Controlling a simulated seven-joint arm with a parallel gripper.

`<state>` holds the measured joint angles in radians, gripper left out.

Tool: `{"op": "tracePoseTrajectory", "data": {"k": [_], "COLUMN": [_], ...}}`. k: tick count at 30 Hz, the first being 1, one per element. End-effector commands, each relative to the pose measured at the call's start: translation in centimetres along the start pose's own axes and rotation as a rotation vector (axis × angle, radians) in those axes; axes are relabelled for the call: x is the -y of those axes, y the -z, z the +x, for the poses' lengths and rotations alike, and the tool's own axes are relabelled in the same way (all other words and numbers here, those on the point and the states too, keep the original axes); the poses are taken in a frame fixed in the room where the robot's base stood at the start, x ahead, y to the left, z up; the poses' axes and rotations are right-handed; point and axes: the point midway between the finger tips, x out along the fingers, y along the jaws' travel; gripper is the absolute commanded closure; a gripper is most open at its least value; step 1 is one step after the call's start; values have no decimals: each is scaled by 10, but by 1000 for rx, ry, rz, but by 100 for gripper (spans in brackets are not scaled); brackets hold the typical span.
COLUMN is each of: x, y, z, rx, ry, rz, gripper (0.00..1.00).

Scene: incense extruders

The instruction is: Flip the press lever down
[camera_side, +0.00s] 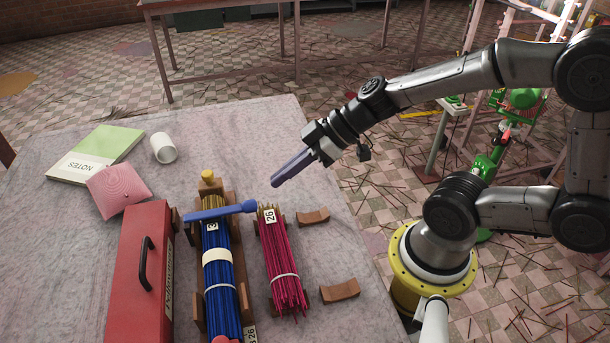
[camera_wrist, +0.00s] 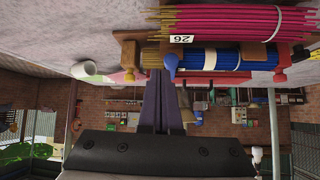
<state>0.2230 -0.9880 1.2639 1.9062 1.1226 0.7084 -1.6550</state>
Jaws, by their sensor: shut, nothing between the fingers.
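The blue press lever (camera_side: 220,212) shows in the side view. It runs from the left side of the wooden press (camera_side: 208,186) across the top end of a bundle of blue sticks (camera_side: 216,240), its rounded end to the right. How far it stands above the sticks is hard to tell. Its rounded blue end also shows in the wrist view (camera_wrist: 171,63). My gripper (camera_side: 276,181) is shut and empty, its dark fingers pointing down-left, just right of and above the lever's rounded end in the picture. It looks apart from the lever. The fingers (camera_wrist: 161,76) show in the wrist view.
A bundle of red sticks (camera_side: 280,260) tagged 26 lies right of the press, near two small wooden cradles (camera_side: 314,217). A red toolbox (camera_side: 135,285) stands left. A pink cushion (camera_side: 118,190), green notebook (camera_side: 97,153) and white cup (camera_side: 163,148) lie behind. The table's back right is clear.

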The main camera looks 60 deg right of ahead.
Motion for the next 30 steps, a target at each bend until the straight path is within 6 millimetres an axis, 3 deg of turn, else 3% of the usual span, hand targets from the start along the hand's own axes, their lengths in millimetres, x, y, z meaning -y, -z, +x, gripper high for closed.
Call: {"op": "tracePoseTrajectory", "data": {"k": [6,12,26,30], "x": [-4,-5,-4,4], "y": [-24,-36,-38,-31], "z": [-14,-20,-22,-20], "rx": [-2,-2,-3,-4], "ry": [-4,-3,0,26], "rz": [3,1,-3,-32], "gripper": [100,100,100,100]}}
